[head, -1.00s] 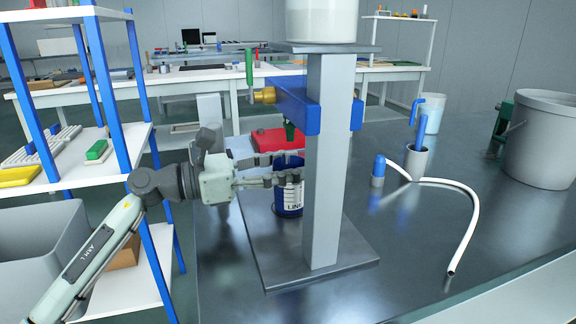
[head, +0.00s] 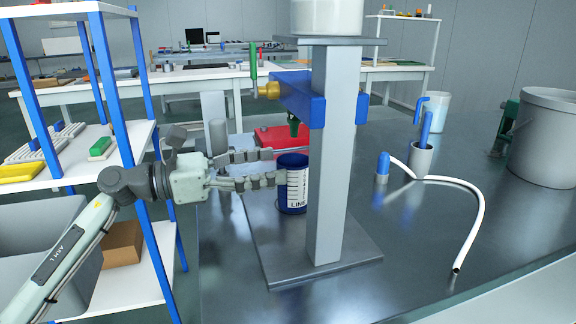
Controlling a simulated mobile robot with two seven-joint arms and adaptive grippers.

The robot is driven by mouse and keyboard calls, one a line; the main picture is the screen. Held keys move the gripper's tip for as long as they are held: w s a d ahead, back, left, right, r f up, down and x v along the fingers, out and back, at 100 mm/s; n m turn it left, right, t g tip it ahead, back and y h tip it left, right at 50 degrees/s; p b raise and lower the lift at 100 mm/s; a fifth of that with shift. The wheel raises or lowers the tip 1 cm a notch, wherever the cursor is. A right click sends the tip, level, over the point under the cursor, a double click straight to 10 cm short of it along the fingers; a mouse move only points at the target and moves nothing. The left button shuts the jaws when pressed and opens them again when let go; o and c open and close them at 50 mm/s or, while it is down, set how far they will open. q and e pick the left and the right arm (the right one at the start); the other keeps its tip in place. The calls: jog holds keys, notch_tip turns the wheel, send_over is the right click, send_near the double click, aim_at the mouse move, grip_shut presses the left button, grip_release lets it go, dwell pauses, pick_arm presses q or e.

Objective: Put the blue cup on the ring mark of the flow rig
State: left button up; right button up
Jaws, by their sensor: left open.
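The blue cup (head: 292,196), with a white marked label reading "LINE", stands upright on the flow rig's base plate (head: 290,262). It is left of the grey post (head: 332,170) and below the green nozzle (head: 294,125). The ring mark does not show, so I cannot tell whether the cup is on it. My left gripper (head: 279,167) is open, its fingers pointing right at the cup's left side. The fingertips reach close to the cup; I cannot tell whether they touch it. My right gripper is not in view.
A blue block with a brass fitting (head: 268,90) and green lever overhangs the cup. A red object (head: 280,138) lies behind. A shelf (head: 130,145) is at the left.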

pick_arm(q)
jog(key=b+v, duration=0.1)
jog(key=v, duration=0.6)
jog(key=shift+s+a, duration=0.1)
jog(key=shift+a, duration=0.05)
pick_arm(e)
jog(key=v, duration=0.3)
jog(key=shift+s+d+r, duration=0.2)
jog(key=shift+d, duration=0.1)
